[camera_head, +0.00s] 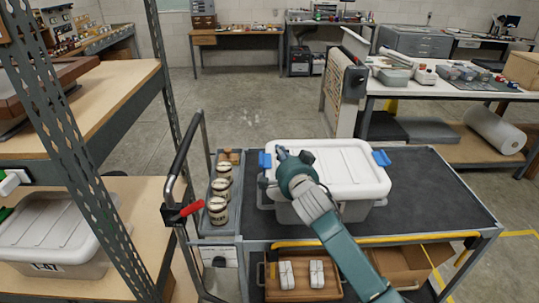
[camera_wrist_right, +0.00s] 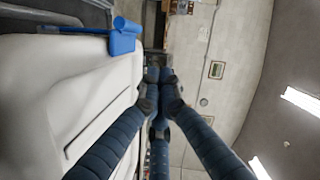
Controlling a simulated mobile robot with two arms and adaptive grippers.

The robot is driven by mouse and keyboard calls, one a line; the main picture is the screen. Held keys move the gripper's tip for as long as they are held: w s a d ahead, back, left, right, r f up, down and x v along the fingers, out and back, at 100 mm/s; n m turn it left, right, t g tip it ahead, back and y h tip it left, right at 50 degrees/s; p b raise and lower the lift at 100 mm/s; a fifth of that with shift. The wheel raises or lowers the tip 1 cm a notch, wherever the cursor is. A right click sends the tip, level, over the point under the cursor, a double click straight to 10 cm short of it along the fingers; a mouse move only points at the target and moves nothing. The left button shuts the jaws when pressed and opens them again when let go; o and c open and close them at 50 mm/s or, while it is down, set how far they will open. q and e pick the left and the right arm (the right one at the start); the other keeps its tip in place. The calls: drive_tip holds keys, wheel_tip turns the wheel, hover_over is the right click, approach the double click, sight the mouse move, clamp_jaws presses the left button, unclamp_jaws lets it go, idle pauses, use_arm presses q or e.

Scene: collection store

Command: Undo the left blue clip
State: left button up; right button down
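A white lidded tub (camera_head: 325,170) stands on the dark top of a cart. Its left blue clip (camera_head: 265,161) is at the lid's left end, and its right blue clip (camera_head: 381,158) is at the right end. My right gripper (camera_head: 281,153) is over the left part of the lid, just right of the left clip. In the wrist view the left clip (camera_wrist_right: 122,38) is beyond the lid's edge, left of the fingertips (camera_wrist_right: 158,76) and apart from them. The fingers come together at their tips with nothing visible between them. My left gripper is not seen.
A grey tray with several labelled jars (camera_head: 217,204) stands left of the tub, beside the cart's handle (camera_head: 185,165). A metal shelf (camera_head: 90,190) is close on the left. The cart top (camera_head: 435,200) is clear on the right.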

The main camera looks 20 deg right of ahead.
sight(270, 164)
drive_tip(key=a+f, duration=0.1)
drive_tip(key=w+a+f, duration=0.1)
drive_tip(key=shift+w+a+p, duration=0.1)
drive_tip(key=shift+a+p, duration=0.2)
drive_tip(key=shift+a+f, duration=0.15)
drive_tip(key=shift+a, duration=0.2)
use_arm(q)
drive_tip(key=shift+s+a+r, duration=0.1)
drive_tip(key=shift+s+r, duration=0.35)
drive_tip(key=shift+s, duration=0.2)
use_arm(e)
drive_tip(key=shift+d, duration=0.1)
